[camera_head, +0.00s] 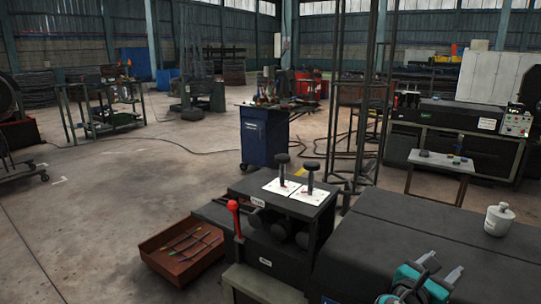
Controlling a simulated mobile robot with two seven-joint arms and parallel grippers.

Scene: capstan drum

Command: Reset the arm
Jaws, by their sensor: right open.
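My right gripper (428,281), teal and grey, shows at the bottom right edge, over the dark top of a long black bench (430,232). Its jaws are open, and I see nothing between them. The lower part of the gripper is cut off by the frame. My left gripper is not in view. Left of the bench stands a black machine (268,248) with dark rounded drums under its top. Two black-knobbed levers (282,160) stand upright on white plates on its top. A red-handled lever (234,212) stands at its left side.
A white lidded jar (499,219) stands on the bench, right of and behind my right gripper. A reddish-brown tray (160,263) with several thin tools lies on the floor at left. A blue cabinet (264,138) stands farther back. The floor at left is mostly clear.

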